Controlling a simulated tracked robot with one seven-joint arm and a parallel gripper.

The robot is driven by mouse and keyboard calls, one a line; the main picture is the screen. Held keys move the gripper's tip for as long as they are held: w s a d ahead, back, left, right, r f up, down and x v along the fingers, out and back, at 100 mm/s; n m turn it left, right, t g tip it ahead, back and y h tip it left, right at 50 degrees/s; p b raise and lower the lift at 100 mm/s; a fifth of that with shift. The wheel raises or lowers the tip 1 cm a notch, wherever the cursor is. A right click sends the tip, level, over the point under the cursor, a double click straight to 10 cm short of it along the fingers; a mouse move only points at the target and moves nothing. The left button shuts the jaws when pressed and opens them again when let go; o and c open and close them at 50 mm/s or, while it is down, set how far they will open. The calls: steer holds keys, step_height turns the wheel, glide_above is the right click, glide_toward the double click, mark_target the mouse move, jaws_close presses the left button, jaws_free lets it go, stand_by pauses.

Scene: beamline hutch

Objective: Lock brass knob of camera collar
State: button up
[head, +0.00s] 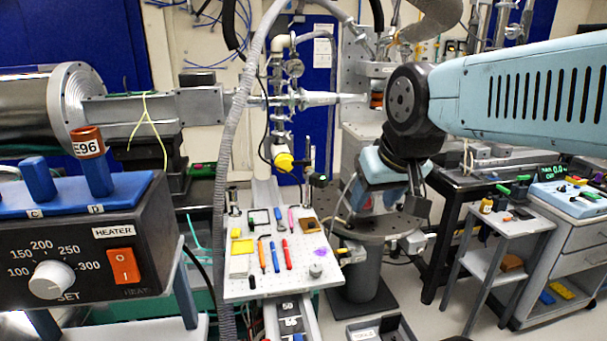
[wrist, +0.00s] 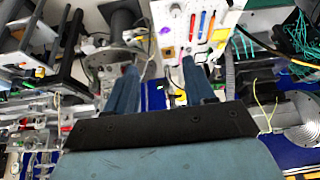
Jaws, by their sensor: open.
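My gripper (head: 376,200) points down over the round grey table at the middle of the head view. In the wrist view its two blue fingers (wrist: 160,78) stand well apart, with nothing held between them. I cannot pick out the camera collar or its brass knob with certainty in either view. Small metal fittings (head: 413,242) sit at the right rim of the round table, but they are too small to identify. My arm and gripper hide part of the equipment behind them.
A white perforated board (head: 238,287) with pens and small parts lies left of the round table (head: 405,222); the board also shows in the wrist view (wrist: 228,18). A heater box (head: 100,235) stands at near left. A grey hose (head: 234,150) hangs down. A small side table (head: 500,222) is at right.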

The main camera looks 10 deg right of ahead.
steer(key=w+f+t, duration=0.2)
steer(key=w+f, duration=0.1)
steer(key=w, duration=0.7)
steer(key=w+f+t, duration=0.2)
steer(key=w+t, duration=0.1)
steer(key=w, duration=0.7)
steer(key=t, duration=0.7)
glide_toward(310, 171)
steer(key=shift+h, duration=0.3)
steer(key=w, duration=0.8)
steer(key=shift+w+a+f, duration=0.1)
steer(key=shift+w, duration=0.1)
steer(key=shift+c, duration=0.4)
jaws_close()
